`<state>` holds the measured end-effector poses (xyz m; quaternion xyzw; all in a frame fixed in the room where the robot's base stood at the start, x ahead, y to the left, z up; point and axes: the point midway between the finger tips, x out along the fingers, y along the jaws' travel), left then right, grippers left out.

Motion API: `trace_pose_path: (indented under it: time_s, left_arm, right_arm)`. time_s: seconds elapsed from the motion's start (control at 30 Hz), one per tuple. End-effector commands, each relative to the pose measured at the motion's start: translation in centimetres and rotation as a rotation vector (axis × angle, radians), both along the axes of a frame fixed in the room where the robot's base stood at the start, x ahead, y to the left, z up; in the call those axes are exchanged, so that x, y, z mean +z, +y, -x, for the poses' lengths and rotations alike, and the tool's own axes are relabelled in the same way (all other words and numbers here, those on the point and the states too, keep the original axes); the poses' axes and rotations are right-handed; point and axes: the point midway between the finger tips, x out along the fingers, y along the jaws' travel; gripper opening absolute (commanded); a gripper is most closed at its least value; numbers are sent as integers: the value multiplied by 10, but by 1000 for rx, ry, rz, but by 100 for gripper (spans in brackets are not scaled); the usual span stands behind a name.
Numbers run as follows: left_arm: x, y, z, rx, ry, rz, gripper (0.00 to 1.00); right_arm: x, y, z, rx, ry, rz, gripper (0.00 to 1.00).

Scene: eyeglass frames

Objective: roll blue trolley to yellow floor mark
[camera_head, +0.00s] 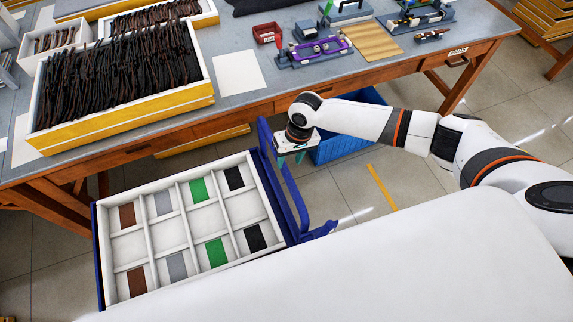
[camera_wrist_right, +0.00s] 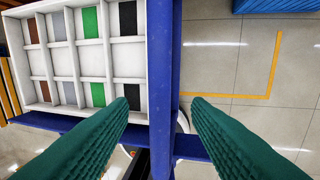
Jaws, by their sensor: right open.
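The blue trolley (camera_head: 98,258) stands on the floor in front of the workbench. It carries a white tray with compartments (camera_head: 156,236). Its blue handle (camera_head: 288,190) rises at its right end, and it also shows in the right wrist view (camera_wrist_right: 164,70). My right gripper (camera_wrist_right: 160,110) is open, with one green finger on each side of the blue handle bar. In the head view my right gripper (camera_head: 292,160) is at the handle's upper part. The yellow floor mark (camera_head: 382,188) lies right of the trolley; its corner shows in the right wrist view (camera_wrist_right: 268,96). My left gripper is not in view.
The workbench (camera_head: 236,110) runs behind the trolley, with a yellow-edged crate of eyeglass frames (camera_head: 130,124) on it. A blue bin (camera_head: 340,146) stands on the floor under the bench, behind my right arm. The tiled floor around the yellow mark looks clear.

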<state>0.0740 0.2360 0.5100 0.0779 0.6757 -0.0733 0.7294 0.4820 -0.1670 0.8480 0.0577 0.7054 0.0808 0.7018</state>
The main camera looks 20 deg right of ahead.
Motion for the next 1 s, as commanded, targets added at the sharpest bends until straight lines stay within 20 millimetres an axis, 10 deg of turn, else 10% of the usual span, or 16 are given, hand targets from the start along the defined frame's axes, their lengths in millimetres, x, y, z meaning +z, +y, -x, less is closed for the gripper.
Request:
trace_pose_path:
  time_s: [0.3, 0.67, 1.0]
  left_arm:
    - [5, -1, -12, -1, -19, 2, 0]
    - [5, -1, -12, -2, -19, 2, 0]
    - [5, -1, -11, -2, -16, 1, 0]
  right_arm:
    - [-43, 9, 1, -1, 1, 1, 44]
    - [-48, 10, 1, 1, 0, 0, 44]
    - [-48, 10, 1, 1, 0, 0, 0]
